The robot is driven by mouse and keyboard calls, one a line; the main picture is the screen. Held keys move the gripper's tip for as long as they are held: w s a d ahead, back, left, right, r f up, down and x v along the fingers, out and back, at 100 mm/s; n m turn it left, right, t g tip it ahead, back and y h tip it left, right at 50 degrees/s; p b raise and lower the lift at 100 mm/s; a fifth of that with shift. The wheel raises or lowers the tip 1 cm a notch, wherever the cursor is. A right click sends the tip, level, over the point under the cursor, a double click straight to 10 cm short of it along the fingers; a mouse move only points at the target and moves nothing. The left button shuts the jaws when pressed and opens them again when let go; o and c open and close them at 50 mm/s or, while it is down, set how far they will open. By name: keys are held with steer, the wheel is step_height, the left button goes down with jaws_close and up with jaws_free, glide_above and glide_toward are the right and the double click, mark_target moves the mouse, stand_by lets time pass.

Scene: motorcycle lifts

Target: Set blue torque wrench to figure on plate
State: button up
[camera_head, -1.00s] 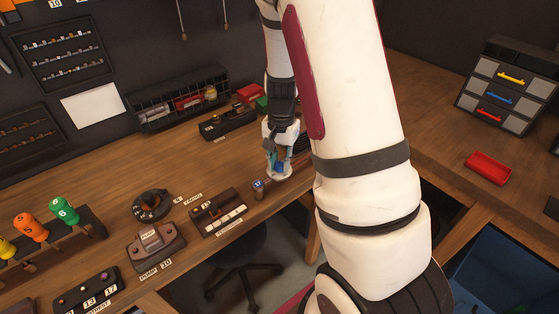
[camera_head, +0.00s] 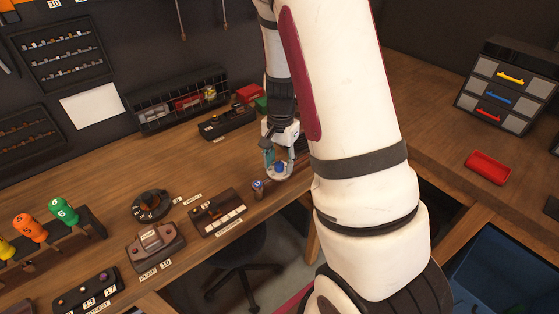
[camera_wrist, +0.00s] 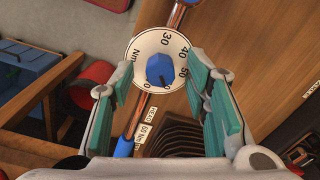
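The torque wrench has a copper-coloured shaft (camera_wrist: 178,15) and a blue handle (camera_wrist: 127,146). Its round white dial (camera_wrist: 144,46) shows Nm, 30, 40 and 50 in the wrist view. A blue knob (camera_wrist: 160,70) stands at the dial's middle; I cannot tell surely which figure it points to. A small plate (camera_wrist: 148,132) beside the handle appears to read HEAD, 50 Nm. My gripper (camera_wrist: 161,87) is open, its green pads on either side of the knob and apart from it. In the head view, my gripper (camera_head: 278,168) is over the dial and the blue knob (camera_head: 279,167) shows between its fingers.
A blue-topped piece (camera_head: 257,184) and a switch box (camera_head: 217,212) stand left of my gripper on the wooden bench. A rotary dial (camera_head: 150,205) and a pump control (camera_head: 155,246) lie further left. A dark ribbed part (camera_wrist: 190,138) is close beside the wrench.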

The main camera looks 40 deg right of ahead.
mark_target(279, 165)
step_height(279, 165, up, 12)
stand_by(0.7)
steer(key=shift+s, duration=0.1)
stand_by(0.3)
steer(key=s+a+r+n+t, duration=0.3)
steer(key=s+a+r+n, duration=0.35)
steer(key=a+r, duration=0.4)
steer(key=s+a+r+n+t+b, duration=0.1)
steer(key=s+a+r+n+t, duration=0.1)
steer(key=s+a+r+n, duration=0.2)
steer(key=s+a+n, duration=0.1)
steer(key=s+n, duration=0.2)
steer(key=s, duration=0.2)
steer(key=shift+a, duration=0.4)
steer(key=shift+s+d, duration=0.1)
